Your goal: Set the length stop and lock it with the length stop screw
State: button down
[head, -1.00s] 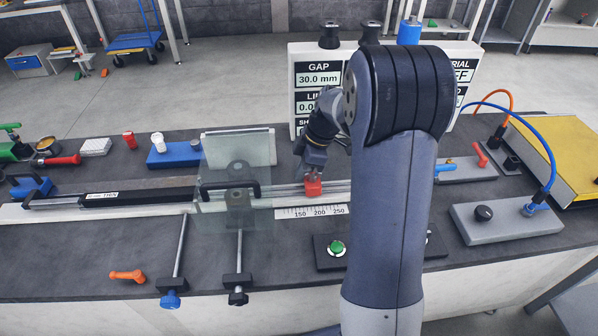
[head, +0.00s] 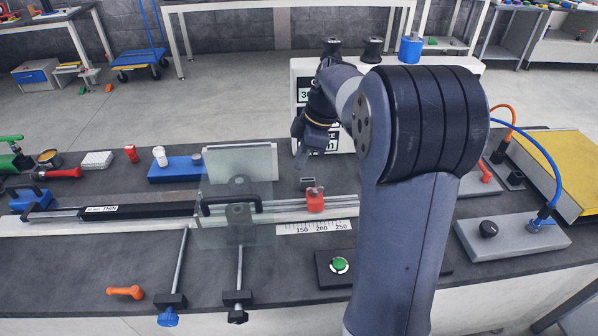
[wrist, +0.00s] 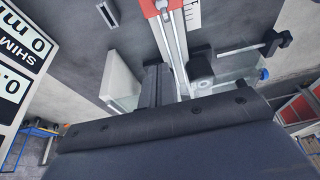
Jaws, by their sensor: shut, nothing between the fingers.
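The length stop is a red block (head: 315,203) on the pale rail, behind the number scale (head: 318,227). It shows at the top edge of the wrist view (wrist: 154,7). A small grey-and-red piece on top of it may be its screw; it is too small to tell. My gripper (head: 301,158) is shut and empty. It hangs above and behind the stop, apart from it. The stop's exact reading on the scale cannot be told.
A clear guard (head: 235,220) with a black handle stands over the rail left of the stop. A white display panel (head: 308,120), partly hidden by my arm, stands behind. A green button box (head: 338,266) is in front. An orange handle (head: 125,292) lies front left.

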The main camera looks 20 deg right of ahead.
jog(key=d+m, duration=0.1)
jog(key=m, duration=0.1)
jog(key=m+t+y+p, duration=0.15)
jog(key=m+y, duration=0.35)
jog(key=m, duration=2.9)
send_near(333, 205)
jog(key=p+x, duration=0.1)
jog(key=x, duration=0.3)
jog(key=shift+w+d+g, duration=0.1)
jog(key=shift+w+g, duration=0.05)
jog(key=shift+g, duration=0.1)
jog(key=a, duration=0.2)
jog(key=a+p, duration=0.1)
jog(key=shift+w+a+f, duration=0.15)
jog(key=shift+w+a, duration=0.05)
jog(key=shift+w, duration=0.1)
jog(key=shift+w+a, duration=0.15)
jog(key=shift+a, duration=0.25)
